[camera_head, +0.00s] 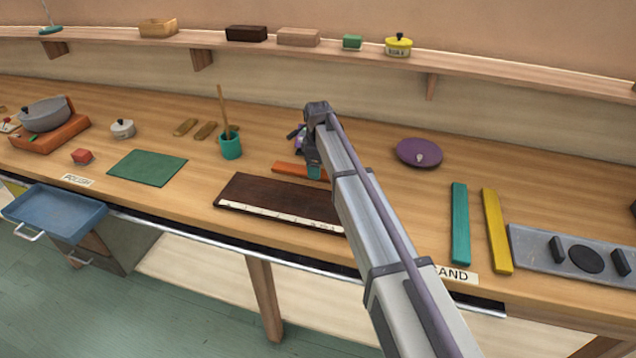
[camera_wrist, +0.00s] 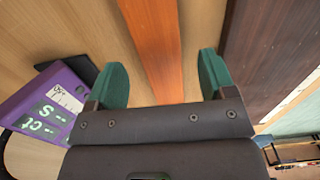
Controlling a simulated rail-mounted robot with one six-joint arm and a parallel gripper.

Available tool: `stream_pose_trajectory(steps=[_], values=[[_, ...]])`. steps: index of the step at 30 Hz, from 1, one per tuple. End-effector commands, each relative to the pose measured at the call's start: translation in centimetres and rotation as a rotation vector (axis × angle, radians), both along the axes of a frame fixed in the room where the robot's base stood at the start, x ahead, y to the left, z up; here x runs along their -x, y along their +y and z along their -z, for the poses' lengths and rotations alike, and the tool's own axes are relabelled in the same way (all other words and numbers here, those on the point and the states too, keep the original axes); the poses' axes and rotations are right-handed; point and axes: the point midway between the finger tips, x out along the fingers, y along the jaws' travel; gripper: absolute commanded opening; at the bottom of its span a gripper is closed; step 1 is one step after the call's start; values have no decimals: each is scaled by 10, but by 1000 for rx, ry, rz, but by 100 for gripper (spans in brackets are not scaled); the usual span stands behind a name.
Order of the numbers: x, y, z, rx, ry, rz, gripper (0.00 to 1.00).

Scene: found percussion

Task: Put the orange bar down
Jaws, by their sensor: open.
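The orange bar (camera_head: 290,170) lies on the wooden bench just behind the dark brown board, its right part hidden by my arm in the head view. In the wrist view the orange bar (camera_wrist: 158,45) runs from the top edge down between the two green fingertips of my gripper (camera_wrist: 163,82). There is a gap of bare wood between the bar and each finger, so the fingers are open and apart from it. In the head view my gripper (camera_head: 315,170) is at the bar's right part.
The dark board (camera_head: 275,197) with a labelled strip lies close in front of the bar. A purple device with a small display (camera_wrist: 45,108) is near the left finger. A teal cup with a stick (camera_head: 230,146) stands left. Teal (camera_head: 460,225) and yellow (camera_head: 496,230) bars lie right.

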Motion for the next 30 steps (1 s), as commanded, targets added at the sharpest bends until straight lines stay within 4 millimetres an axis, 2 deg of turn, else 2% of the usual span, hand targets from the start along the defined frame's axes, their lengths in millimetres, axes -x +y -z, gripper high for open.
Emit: stream_pose_trajectory(steps=[1, 3, 10, 27, 30], values=[[0, 0, 21, 0, 0, 0, 77], [0, 0, 28, 0, 0, 0, 77], [0, 0, 23, 0, 0, 0, 77], [0, 0, 23, 0, 0, 0, 22], [0, 0, 23, 0, 0, 0, 18]])
